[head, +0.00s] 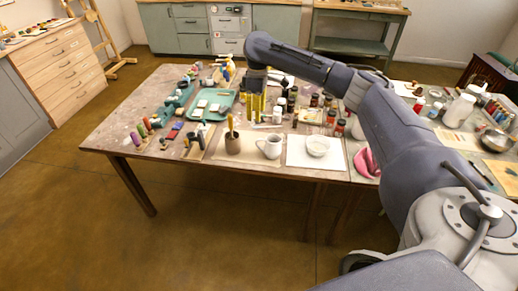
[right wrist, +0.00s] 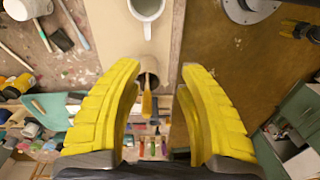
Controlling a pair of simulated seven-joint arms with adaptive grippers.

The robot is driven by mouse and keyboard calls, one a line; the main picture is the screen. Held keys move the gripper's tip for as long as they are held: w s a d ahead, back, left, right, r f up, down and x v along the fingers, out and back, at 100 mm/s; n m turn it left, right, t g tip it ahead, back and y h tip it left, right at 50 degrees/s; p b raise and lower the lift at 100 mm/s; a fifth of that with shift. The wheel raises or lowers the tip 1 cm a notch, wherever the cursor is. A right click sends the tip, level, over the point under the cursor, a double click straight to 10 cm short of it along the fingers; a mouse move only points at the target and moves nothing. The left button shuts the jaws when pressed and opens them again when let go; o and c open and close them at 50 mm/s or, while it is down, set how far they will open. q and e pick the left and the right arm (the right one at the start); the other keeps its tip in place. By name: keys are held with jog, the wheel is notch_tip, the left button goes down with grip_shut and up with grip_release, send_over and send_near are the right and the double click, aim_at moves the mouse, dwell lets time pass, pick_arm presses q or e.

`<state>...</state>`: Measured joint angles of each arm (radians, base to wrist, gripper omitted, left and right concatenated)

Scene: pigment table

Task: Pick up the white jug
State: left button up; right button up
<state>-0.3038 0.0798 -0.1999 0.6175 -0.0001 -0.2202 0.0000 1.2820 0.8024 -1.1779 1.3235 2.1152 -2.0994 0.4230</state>
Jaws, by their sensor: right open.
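The white jug (head: 270,146) stands upright near the table's front edge, between a brown pot and a white bowl. In the right wrist view the jug (right wrist: 147,6) is at the top, cut by the frame, its handle pointing down toward the pot. My right gripper (head: 256,107) has yellow fingers and is above the table, behind and above the jug in the head view. In the wrist view my right gripper (right wrist: 158,95) is open, with nothing held; the pot shows beyond the gap. My left gripper is not clearly seen in either view.
The brown pot (head: 233,145) holds a yellow-handled tool and stands left of the jug. The white bowl (head: 318,147) sits on a white sheet to the right. Dark bottles (head: 292,97) stand behind. Another white vessel (head: 459,111) is at the far right.

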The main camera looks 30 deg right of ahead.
aim_at(259, 140)
jog(key=shift+n+h, duration=0.3)
jog(key=shift+n, duration=0.2)
jog(key=f, duration=0.5)
jog(key=d+f, duration=0.1)
jog(key=f, duration=0.9)
jog(key=shift+w+d+f, duration=0.2)
jog(key=shift+w+d, duration=0.05)
jog(key=shift+w, duration=0.15)
grip_shut()
